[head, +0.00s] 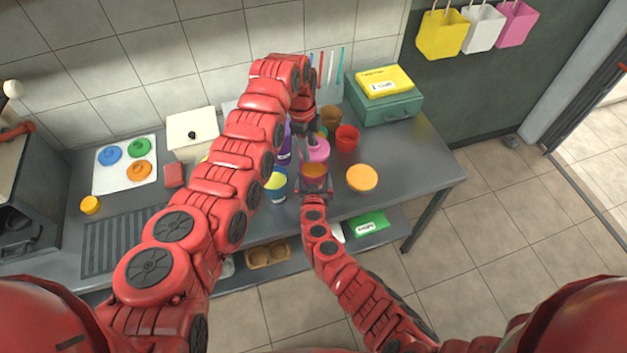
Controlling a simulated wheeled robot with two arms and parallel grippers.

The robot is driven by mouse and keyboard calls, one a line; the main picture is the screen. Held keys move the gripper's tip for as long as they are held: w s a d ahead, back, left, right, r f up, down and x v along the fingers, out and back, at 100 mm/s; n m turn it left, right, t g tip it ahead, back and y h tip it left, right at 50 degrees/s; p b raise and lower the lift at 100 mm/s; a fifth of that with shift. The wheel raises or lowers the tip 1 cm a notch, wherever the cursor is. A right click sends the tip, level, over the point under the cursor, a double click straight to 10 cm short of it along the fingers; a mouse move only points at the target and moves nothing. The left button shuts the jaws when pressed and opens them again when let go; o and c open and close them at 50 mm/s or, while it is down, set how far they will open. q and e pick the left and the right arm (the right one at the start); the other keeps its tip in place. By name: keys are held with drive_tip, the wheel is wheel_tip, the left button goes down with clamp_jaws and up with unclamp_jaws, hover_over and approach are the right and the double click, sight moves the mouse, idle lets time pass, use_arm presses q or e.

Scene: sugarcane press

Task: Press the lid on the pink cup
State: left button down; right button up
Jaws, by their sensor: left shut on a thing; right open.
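A pink lid (318,150) is in the middle of the counter area. My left gripper (309,138) comes down from above and is shut on it. The pink cup (314,170), with orange contents showing at its top, stands just in front of and below the lid. The lid overlaps the cup's far side in the picture; I cannot tell whether they touch. My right gripper (315,188) is open at the near side of the cup, with its fingers beside it. The cup's lower part is hidden by this gripper.
A blue cup (277,187) stands left of the pink cup, and an orange disc (362,178) lies to the right. A red cup (347,138) and a teal box (388,107) stand behind. A white board (125,181) holds several lids. The counter's right end is clear.

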sight(314, 173)
drive_tip(key=shift+w, duration=0.45)
drive_tip(key=shift+w+f, duration=0.5)
drive_tip(key=shift+w, duration=0.1)
drive_tip(key=shift+c, duration=0.2)
clamp_jaws()
use_arm(q)
drive_tip(key=shift+f, duration=2.45)
